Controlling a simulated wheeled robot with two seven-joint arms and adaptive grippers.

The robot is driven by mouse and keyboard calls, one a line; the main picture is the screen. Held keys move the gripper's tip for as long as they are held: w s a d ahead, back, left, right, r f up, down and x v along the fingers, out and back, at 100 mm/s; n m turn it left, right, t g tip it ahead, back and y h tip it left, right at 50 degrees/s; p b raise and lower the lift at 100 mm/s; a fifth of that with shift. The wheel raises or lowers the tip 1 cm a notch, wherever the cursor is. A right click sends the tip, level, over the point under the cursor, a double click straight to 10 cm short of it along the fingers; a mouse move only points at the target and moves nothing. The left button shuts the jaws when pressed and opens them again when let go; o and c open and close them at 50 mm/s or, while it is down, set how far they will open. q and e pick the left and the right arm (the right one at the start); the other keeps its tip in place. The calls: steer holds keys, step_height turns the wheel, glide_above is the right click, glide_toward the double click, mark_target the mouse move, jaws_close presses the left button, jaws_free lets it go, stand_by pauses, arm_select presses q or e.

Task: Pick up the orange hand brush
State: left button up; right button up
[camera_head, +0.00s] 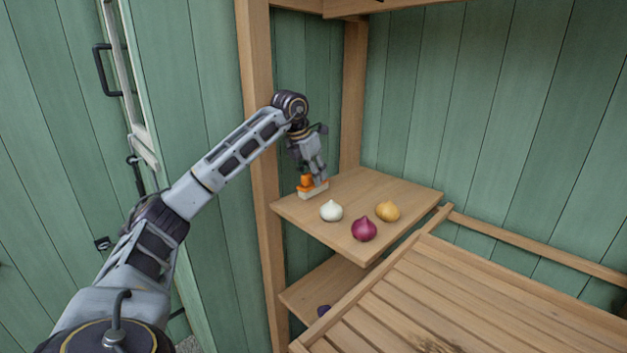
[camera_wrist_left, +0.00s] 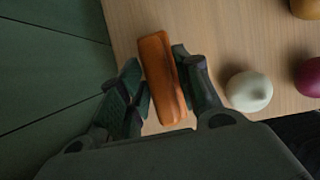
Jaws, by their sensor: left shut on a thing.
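The orange hand brush (camera_head: 307,183) is at the left end of the upper wooden shelf, with an orange top and pale bristles below. It also shows in the left wrist view (camera_wrist_left: 163,78) as an orange block between the fingers. My left gripper (camera_head: 313,174) reaches down from above and is shut on the brush. In the left wrist view, my left gripper (camera_wrist_left: 160,88) has one finger on each side of it. I cannot tell whether the bristles touch the shelf. My right gripper is not in view.
A white bulb (camera_head: 331,211), a purple bulb (camera_head: 364,229) and a yellow bulb (camera_head: 388,211) sit on the upper shelf (camera_head: 350,188) right of the brush. A wooden post (camera_head: 258,150) stands left of the shelf. A slatted bench (camera_head: 470,300) is at front right.

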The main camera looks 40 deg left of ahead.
arm_select(q)
step_height(320, 180, up, 4)
steer(key=shift+f+p, duration=0.1)
steer(key=shift+p, duration=0.3)
step_height(320, 180, up, 3)
steer(key=shift+r+p, duration=0.2)
steer(key=shift+p, duration=0.2)
steer(key=shift+r, duration=0.35)
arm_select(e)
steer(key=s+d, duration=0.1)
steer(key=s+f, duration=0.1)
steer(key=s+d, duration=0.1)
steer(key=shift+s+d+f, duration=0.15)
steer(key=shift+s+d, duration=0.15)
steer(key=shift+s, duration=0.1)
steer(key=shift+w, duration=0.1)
arm_select(q)
steer(key=o, duration=0.4)
steer(key=shift+c, duration=1.2)
